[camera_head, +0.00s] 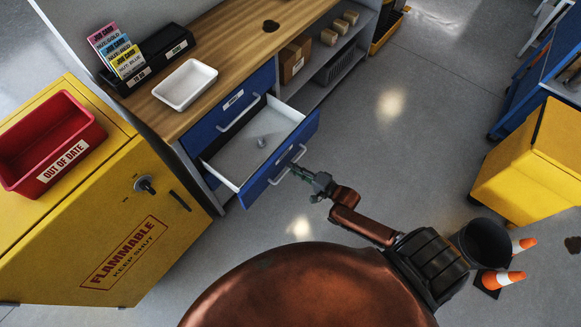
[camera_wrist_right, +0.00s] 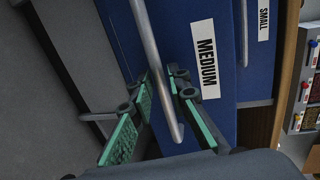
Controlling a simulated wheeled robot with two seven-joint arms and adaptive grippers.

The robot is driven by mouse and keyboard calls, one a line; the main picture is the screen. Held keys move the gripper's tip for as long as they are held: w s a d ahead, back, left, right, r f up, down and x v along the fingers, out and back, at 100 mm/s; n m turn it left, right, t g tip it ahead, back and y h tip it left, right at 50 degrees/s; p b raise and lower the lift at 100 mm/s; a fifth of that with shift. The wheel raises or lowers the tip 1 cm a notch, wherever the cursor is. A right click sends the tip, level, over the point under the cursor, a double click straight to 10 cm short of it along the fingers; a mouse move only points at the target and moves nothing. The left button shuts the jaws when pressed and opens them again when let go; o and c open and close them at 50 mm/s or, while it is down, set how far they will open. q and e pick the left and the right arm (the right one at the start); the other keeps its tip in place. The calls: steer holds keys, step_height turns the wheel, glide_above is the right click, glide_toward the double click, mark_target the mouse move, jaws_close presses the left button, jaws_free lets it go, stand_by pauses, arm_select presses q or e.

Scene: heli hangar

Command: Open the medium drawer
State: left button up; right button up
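The medium drawer (camera_head: 266,173) is the blue drawer pulled well out of the workbench, with its pale inside showing. A small grey item (camera_head: 261,142) lies in it. In the right wrist view its blue front carries a white MEDIUM label (camera_wrist_right: 205,60). Its grey bar handle (camera_head: 288,166) also shows in the right wrist view (camera_wrist_right: 149,45). My left gripper is not in view.
The closed small drawer (camera_head: 231,106) is above it in the workbench (camera_head: 236,36). A white tray (camera_head: 185,84) stands on the worktop. A yellow flammables cabinet (camera_head: 120,245) with a red bin (camera_head: 50,142) stands left. Grey floor (camera_head: 385,150) is clear to the right.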

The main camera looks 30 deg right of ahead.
steer(key=v, duration=1)
steer(key=shift+s, duration=0.2)
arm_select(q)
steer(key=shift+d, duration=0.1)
arm_select(e)
steer(key=shift+d+f, duration=0.1)
